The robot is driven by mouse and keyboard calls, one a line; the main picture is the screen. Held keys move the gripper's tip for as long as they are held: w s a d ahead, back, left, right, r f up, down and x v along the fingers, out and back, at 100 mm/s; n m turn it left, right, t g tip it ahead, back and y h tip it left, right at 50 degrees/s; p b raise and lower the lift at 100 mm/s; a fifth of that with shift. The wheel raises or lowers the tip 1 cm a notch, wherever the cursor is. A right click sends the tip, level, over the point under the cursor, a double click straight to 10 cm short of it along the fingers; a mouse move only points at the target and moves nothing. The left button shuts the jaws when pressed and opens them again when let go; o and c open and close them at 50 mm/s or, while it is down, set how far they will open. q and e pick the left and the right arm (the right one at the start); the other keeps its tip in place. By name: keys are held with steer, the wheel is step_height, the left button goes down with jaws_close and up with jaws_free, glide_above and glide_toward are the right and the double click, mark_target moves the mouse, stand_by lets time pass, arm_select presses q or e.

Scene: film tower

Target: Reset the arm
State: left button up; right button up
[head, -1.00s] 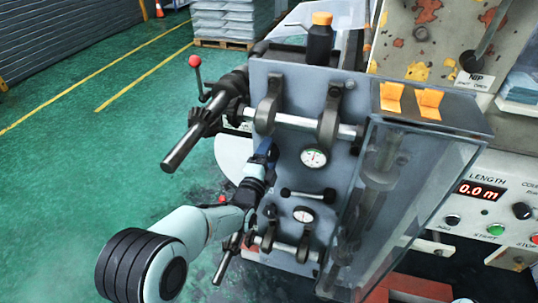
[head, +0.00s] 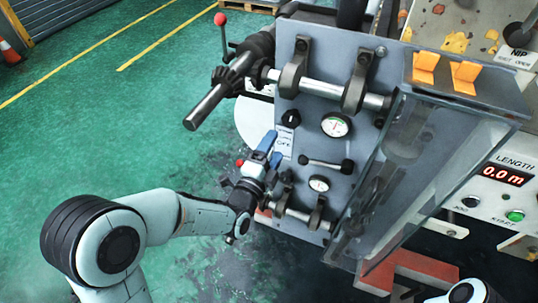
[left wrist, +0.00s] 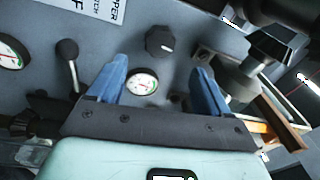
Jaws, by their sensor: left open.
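My left gripper (head: 264,152) has blue fingers and is in front of the lower left part of the grey machine panel (head: 318,92). In the left wrist view its two blue fingers (left wrist: 158,88) stand apart with nothing between them. Behind the gap, a round gauge (left wrist: 142,82) and a black knob (left wrist: 159,41) show on the panel. The fingers look clear of both. My left arm (head: 150,215) reaches in from the lower left, bent at the elbow. My right gripper is not in view.
A shaft with a toothed gear (head: 226,80) and a red-tipped lever (head: 221,20) juts left from the panel. A black-ended handle (head: 327,163) sits between two gauges. A clear guard (head: 420,150) is on the right. The green floor at left is open.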

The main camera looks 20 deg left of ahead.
arm_select(q)
steer(key=shift+s+a+f, duration=0.1)
steer(key=shift+s, duration=0.9)
